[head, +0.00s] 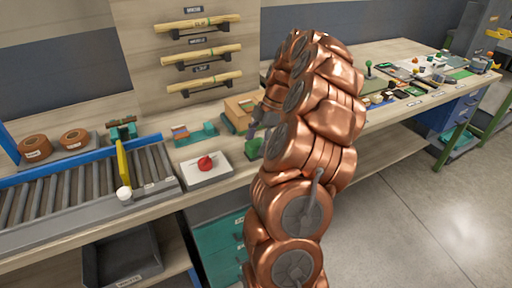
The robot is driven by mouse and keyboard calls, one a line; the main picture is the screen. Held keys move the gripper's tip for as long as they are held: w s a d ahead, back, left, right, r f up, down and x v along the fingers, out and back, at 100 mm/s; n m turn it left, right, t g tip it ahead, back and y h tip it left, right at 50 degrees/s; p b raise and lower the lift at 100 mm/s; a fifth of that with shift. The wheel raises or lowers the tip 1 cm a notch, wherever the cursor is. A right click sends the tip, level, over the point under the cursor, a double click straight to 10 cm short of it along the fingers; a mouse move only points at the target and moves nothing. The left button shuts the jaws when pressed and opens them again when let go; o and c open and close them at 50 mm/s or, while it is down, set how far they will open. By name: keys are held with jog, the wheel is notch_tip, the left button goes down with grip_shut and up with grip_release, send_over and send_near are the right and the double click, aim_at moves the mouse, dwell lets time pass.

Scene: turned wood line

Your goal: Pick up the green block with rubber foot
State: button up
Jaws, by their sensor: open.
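A small green block (253,148) is on the bench top just left of my copper arm, partly hidden behind it. It is too small to make out a rubber foot. My gripper (257,130) is open, a grey shape at the arm's left edge just above the green block. Most of the gripper is hidden by the arm, and I cannot tell whether its fingers touch the block.
A white board with a red knob (206,164) lies left of the block. Behind are a wooden box (240,106) and a teal and orange item (194,134). A roller conveyor (75,193) is at left. The bench at right holds several small items.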

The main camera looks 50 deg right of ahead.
jog(key=shift+a+f, duration=0.15)
jog(key=shift+f, duration=0.2)
jog(key=c, duration=1.3)
jog(key=shift+r+b, duration=0.5)
jog(key=shift+r, duration=1.25)
jog(key=s+a+r+b, duration=0.1)
jog(key=s+a+b, duration=0.1)
jog(key=s, duration=1.3)
jog(key=shift+s+a+r+b, duration=0.3)
jog(key=shift+s+b, duration=0.1)
jog(key=shift+b, duration=0.15)
